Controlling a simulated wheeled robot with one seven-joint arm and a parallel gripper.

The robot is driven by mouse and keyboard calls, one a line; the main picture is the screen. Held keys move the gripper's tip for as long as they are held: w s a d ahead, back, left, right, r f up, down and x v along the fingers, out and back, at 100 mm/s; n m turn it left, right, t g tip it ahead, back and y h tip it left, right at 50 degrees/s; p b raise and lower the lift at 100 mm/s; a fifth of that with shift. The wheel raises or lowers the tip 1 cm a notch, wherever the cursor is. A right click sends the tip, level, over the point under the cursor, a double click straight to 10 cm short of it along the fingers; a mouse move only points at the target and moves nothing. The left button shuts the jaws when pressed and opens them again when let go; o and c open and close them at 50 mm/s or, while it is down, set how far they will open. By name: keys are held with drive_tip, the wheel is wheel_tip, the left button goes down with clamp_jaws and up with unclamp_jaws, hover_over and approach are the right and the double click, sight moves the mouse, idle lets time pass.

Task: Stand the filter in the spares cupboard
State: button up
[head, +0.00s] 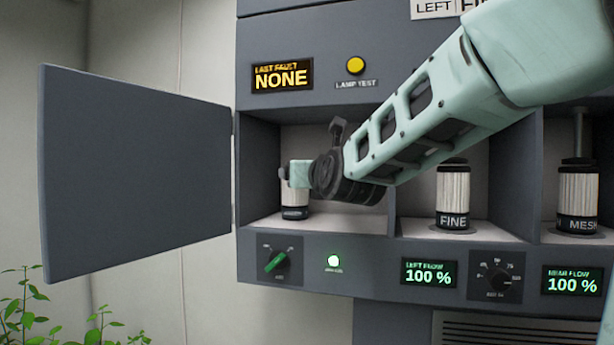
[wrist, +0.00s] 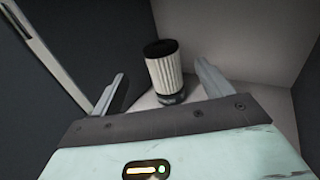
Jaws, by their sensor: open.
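A white pleated filter (head: 295,202) with a dark band at its foot stands upright on the floor of the left cupboard (head: 260,220), whose door is open. The filter also shows in the wrist view (wrist: 165,75), with its dark top visible; the lettering on its band is too small to read. My gripper (head: 290,172) reaches into this cupboard from the right, at the filter's upper part. In the wrist view my gripper (wrist: 160,88) is open, with one finger on each side of the filter and gaps showing beside it. My wrist hides the cupboard's middle.
The open cupboard door (head: 135,170) swings out to the left. A FINE filter (head: 453,195) stands in the middle bay and a MESH filter (head: 578,195) in the right bay. A green knob (head: 276,261) and other controls line the panel below. Plants (head: 30,315) grow at lower left.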

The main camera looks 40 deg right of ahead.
drive_tip(key=shift+s, duration=0.15)
drive_tip(key=shift+a+f, duration=0.1)
drive_tip(key=a+f+n+y, duration=0.1)
drive_tip(key=a+f+n, duration=0.2)
drive_tip(key=a+f+n+g+y, duration=0.1)
drive_tip(key=a+f+n+y, duration=0.1)
drive_tip(key=n, duration=0.1)
drive_tip(key=shift+a+f+g, duration=0.3)
drive_tip(key=shift+a+f, duration=0.1)
drive_tip(key=s+a+f+n+g+y, duration=0.3)
drive_tip(key=s+a+f+n+g, duration=0.15)
drive_tip(key=a+f+n, duration=0.45)
drive_tip(key=s+a+f+n+g+y, duration=0.25)
drive_tip(key=s+a+f+n, duration=0.35)
drive_tip(key=n, duration=0.5)
drive_tip(key=s+a+f+n+g+h, duration=0.1)
drive_tip(key=s+f+n+g, duration=0.3)
drive_tip(key=s+n, duration=0.5)
drive_tip(key=s+a+f+n+g+h, duration=0.1)
drive_tip(key=s+f+n+g, duration=0.3)
drive_tip(key=s+f+n, duration=0.4)
drive_tip(key=s+a+n, duration=0.1)
drive_tip(key=n, duration=0.3)
drive_tip(key=shift+s+a+f+g, duration=0.2)
drive_tip(key=shift+s+a+g, duration=0.1)
drive_tip(key=shift+s+a, duration=0.1)
